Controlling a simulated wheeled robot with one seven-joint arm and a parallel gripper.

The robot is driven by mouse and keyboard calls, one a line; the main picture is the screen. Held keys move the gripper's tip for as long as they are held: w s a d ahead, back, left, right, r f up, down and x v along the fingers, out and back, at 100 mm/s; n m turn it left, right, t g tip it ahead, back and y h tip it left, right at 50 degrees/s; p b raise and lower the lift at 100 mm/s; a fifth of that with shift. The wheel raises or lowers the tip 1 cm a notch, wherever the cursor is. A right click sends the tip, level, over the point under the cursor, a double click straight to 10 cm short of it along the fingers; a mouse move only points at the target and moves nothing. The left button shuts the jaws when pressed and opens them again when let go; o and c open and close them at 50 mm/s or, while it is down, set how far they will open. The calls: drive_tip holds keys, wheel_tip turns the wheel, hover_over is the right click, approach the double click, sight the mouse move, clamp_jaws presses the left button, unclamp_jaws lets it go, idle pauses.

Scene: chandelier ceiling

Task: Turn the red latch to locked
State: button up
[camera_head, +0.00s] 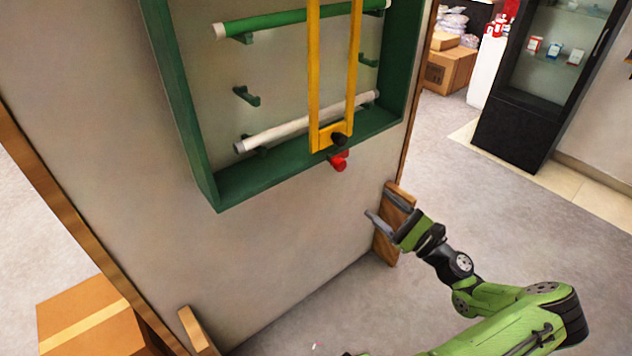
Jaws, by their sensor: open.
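The red latch (339,162) is a small red knob at the bottom edge of a green frame (300,162) on a grey panel. It sits just below a black knob (338,139) at the lower end of a yellow bar frame (322,138). Whether the latch is locked cannot be told. My gripper (378,208) is open and empty, with its fingers pointing left. It is below and to the right of the latch and apart from it, in front of the panel's lower right edge.
A green rod (275,21) and a white rod (285,128) rest on hooks inside the green frame. A wooden foot (386,243) stands at the panel's right edge. A cardboard box (90,322) is at lower left. A black cabinet (515,128) stands behind; the floor at right is clear.

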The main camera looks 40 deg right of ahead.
sight(342, 166)
drive_tip(key=shift+m+t+h, duration=0.4)
drive_tip(key=shift+m+h, duration=0.1)
drive_tip(key=x, duration=0.5)
drive_tip(key=b+x, duration=0.1)
drive_tip(key=x, duration=0.4)
drive_tip(key=b+x, duration=0.1)
drive_tip(key=x, duration=0.4)
drive_tip(key=shift+d, duration=0.3)
drive_tip(key=c, duration=0.9)
drive_tip(key=shift+c, duration=0.2)
